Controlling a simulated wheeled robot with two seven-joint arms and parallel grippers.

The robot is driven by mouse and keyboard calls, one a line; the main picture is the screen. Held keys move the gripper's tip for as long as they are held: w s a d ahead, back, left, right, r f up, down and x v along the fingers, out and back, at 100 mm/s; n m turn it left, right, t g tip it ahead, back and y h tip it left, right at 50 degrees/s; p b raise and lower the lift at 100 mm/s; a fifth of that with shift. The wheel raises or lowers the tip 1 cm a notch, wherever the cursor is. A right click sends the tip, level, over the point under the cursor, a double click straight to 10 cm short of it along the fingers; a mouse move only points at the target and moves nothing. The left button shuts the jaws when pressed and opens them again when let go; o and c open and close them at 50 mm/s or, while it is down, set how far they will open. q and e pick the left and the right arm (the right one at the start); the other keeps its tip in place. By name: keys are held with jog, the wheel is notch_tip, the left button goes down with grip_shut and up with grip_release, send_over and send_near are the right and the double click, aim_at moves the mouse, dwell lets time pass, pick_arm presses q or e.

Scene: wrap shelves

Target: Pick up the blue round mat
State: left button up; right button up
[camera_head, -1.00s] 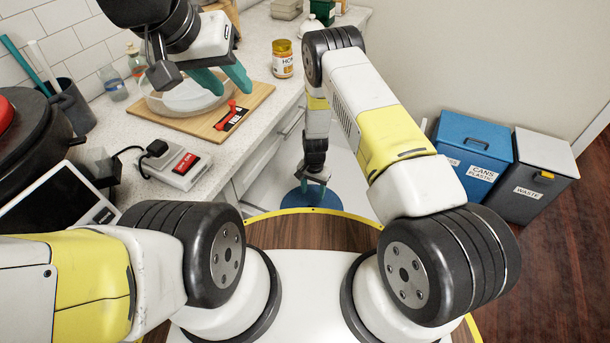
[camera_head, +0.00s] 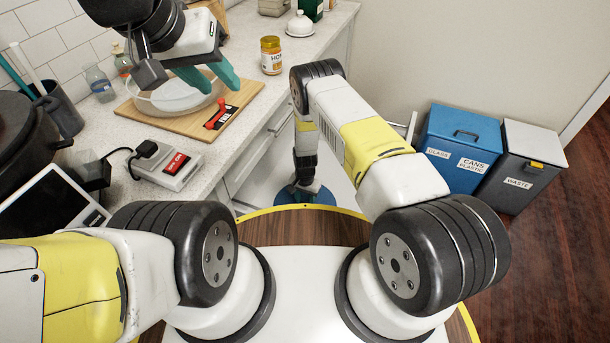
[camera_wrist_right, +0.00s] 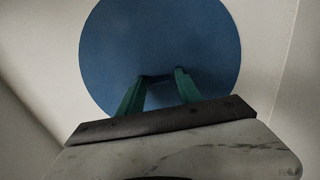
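The blue round mat (camera_wrist_right: 160,40) lies flat on a pale surface and fills the upper middle of the right wrist view. In the head view only part of the mat (camera_head: 325,195) shows, beside the counter, partly covered by my right arm and cut off by my base's rim. My right gripper (camera_wrist_right: 160,77) is over the mat with its green fingers apart and nothing seen between them; whether the tips touch the mat I cannot tell. My left gripper (camera_head: 222,90) is open and empty above the counter, over a cutting board.
The cutting board (camera_head: 150,117) holds a pale translucent bowl (camera_head: 178,95) and a red-handled tool (camera_head: 215,118). A jar (camera_head: 271,55) stands behind it. Counter drawers (camera_head: 262,160) are left of the mat. Blue (camera_head: 462,145) and grey (camera_head: 515,165) bins stand at right.

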grip_shut()
jog(key=shift+r, duration=0.1)
